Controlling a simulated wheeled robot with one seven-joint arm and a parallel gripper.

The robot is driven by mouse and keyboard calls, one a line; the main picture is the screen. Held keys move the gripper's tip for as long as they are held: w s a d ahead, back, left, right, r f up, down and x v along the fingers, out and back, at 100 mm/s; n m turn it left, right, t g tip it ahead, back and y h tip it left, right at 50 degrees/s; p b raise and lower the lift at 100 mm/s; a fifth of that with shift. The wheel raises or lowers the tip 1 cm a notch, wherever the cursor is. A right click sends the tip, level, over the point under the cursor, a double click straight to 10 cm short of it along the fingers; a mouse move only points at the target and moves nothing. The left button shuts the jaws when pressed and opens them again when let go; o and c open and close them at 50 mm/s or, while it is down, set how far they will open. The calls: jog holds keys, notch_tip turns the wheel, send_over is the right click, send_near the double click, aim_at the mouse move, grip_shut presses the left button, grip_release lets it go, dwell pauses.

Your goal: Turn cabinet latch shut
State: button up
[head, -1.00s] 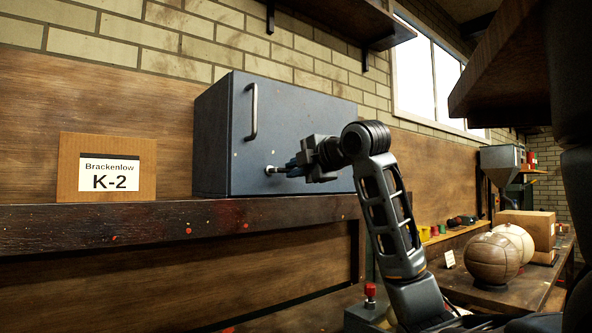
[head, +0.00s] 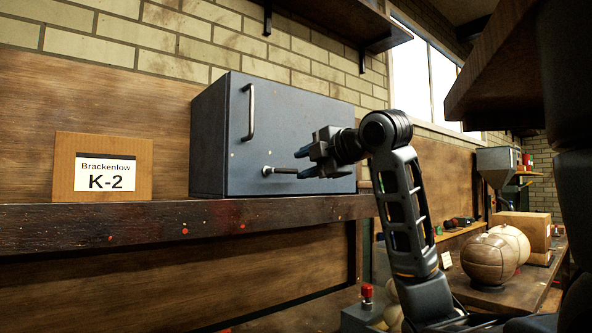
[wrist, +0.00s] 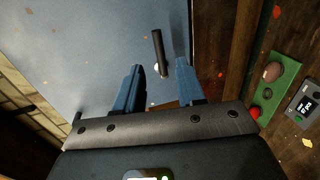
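The blue-grey cabinet (head: 225,130) stands on a dark wooden ledge with its door closed against the body. Its latch (head: 285,170) is a short bar low on the door, lying level and pointing right from its pivot. In the wrist view the latch (wrist: 158,52) shows as a dark bar just beyond the fingertips. My gripper (head: 300,164) is open and empty, a little off the door near the latch's free end. Its two blue fingers (wrist: 160,66) are apart with a clear gap between them, and the latch appears ahead of that gap.
A vertical pull handle (head: 250,112) stands out from the door above the latch. A K-2 sign (head: 103,168) stands left on the ledge (head: 90,228). Leather balls (head: 489,260) sit on a bench at right. A green tray (wrist: 277,90) shows in the wrist view.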

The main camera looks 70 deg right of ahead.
jog(key=shift+v, duration=1.4)
